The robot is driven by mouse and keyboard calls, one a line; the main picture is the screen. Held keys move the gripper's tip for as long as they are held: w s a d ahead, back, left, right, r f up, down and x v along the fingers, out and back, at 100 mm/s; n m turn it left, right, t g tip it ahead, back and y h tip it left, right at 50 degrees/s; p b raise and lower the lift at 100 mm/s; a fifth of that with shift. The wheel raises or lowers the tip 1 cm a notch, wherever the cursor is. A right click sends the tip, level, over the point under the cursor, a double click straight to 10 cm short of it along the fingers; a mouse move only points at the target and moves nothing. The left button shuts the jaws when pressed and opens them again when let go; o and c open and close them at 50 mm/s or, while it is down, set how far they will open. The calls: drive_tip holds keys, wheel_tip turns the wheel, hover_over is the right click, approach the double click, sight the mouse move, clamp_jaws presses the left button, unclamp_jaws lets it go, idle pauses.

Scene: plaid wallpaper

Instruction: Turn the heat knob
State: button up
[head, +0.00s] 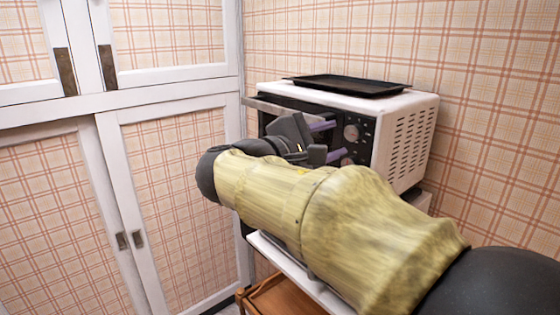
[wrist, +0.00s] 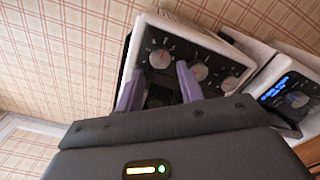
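A white toaster oven (head: 407,140) with a dark front stands against the wallpapered wall. Its control panel carries round knobs; in the wrist view I see a first knob (wrist: 160,58), a middle knob (wrist: 200,71) and a third knob (wrist: 230,84). I cannot read which one is the heat knob. My gripper (head: 328,140) is in front of the panel, and its purple fingers are apart with nothing held. In the wrist view the first knob appears between the fingertips (wrist: 160,72); I cannot tell whether they touch it. My arm hides the lower oven front in the head view.
A black tray (head: 348,85) lies on top of the oven. The oven door (head: 300,108) appears partly open. A second appliance with a blue display (wrist: 280,87) sits beside the oven in the wrist view. White cabinets (head: 170,90) stand at left, and a wooden shelf (head: 270,298) is below.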

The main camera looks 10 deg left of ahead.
drive_tip(key=b+v, duration=0.2)
drive_tip(key=v, duration=1)
drive_tip(key=shift+s+a, duration=0.25)
drive_tip(key=shift+f, duration=0.1)
drive_tip(key=w+d+f+m+g+y, duration=0.1)
drive_tip(key=w+d+f+g+y, duration=0.2)
drive_tip(key=d+f, duration=0.6)
drive_tip(key=w+d+f+m+g+y, duration=0.1)
drive_tip(key=w+d+f+g, duration=0.3)
drive_tip(key=f, duration=0.9)
drive_tip(key=s+d+f+m+g+y+p, duration=0.1)
drive_tip(key=s+d+f+m+g+y, duration=0.1)
drive_tip(key=s+d+f+m, duration=0.3)
drive_tip(key=s+d+f+m+g+y, duration=0.2)
drive_tip(key=s+d+f+m+y, duration=0.3)
drive_tip(key=d+f+m, duration=0.3)
wheel_tip(320, 180, down, 5)
drive_tip(key=shift+s+d+r+m+g+p, duration=0.15)
drive_tip(key=shift+s+m+g+p, duration=0.2)
drive_tip(key=shift+s+m, duration=0.6)
drive_tip(key=shift+w, duration=0.2)
